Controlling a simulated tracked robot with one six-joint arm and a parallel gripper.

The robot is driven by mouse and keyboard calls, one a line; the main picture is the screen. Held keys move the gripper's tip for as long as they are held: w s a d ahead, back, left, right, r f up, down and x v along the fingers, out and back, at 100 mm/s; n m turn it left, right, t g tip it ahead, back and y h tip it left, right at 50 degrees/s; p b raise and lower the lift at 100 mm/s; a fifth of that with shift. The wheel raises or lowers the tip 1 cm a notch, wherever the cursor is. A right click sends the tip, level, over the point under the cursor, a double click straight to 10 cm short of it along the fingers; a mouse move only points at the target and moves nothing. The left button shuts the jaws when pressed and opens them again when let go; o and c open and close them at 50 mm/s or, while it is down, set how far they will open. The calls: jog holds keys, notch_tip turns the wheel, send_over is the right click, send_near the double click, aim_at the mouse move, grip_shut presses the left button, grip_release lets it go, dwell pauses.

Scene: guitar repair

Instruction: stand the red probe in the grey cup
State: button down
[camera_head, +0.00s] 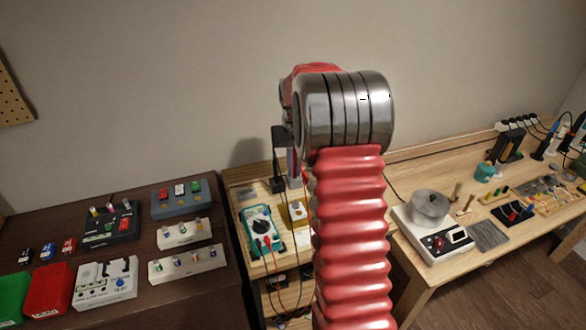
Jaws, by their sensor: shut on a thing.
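My gripper (293,168) shows only in part, left of my arm's red bellows and below its metal joint. It points down over the light wooden bench and is shut. A thin red strip, which looks like the red probe or its lead (306,184), shows right beside the fingers; the rest is hidden behind my arm. The teal multimeter (258,226) lies below left, with red leads at its lower end. I cannot make out the grey cup for certain; my arm covers part of the bench. A small pale and yellow item (298,212) stands under the gripper.
A dark table (205,290) at left holds several pedals, a red box (48,290) and a green box. At right, a wooden bench (420,172) holds a white device with a grey pot (430,207), a teal cup (484,172) and small tools. The wall is close behind.

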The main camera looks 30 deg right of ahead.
aim_at(294, 152)
jog(key=c, duration=1.8)
grip_release()
jog(key=shift+o, duration=0.7)
jog(key=o, duration=0.3)
jog(key=shift+r, duration=0.15)
jog(key=shift+r, duration=3.35)
